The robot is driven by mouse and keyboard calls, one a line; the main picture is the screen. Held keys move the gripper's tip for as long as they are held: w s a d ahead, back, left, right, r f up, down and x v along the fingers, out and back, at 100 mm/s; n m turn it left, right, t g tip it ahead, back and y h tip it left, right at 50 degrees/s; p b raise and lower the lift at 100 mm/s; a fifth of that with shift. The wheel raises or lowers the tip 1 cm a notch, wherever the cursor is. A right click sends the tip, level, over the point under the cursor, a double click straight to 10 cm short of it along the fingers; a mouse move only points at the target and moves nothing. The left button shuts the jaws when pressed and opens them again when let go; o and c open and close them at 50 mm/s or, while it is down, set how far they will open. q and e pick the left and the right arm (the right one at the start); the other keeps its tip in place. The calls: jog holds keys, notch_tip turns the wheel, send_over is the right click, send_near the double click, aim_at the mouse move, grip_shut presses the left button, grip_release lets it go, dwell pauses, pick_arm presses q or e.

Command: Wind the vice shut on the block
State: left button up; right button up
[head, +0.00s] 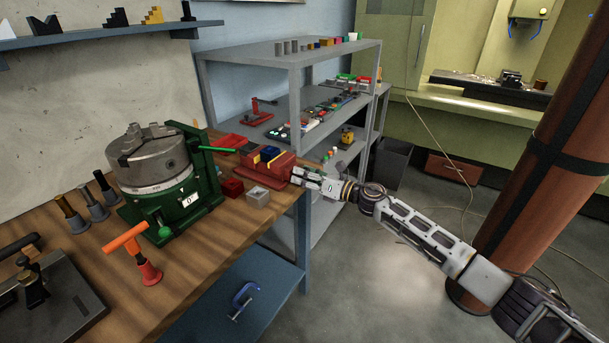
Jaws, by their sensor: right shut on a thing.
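A red vice (280,172) stands at the right end of the wooden bench. A dark blue block (270,153) sits at its top, with small yellow parts beside it. Whether the jaws touch the block is too small to tell. My right gripper (297,176) is at the vice's right end, shut on what appears to be its handle. The fingers hide most of the handle. My left gripper is not in view.
A green rotary table with a grey chuck (150,158) stands left of the vice. A grey cube (257,196) and a small red box (231,188) lie in front of the vice. An orange-handled tool (127,240) stands nearer. Grey shelves (290,62) rise behind.

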dwell(0.3)
jog(key=o, duration=1)
jog(key=shift+n+b, duration=0.3)
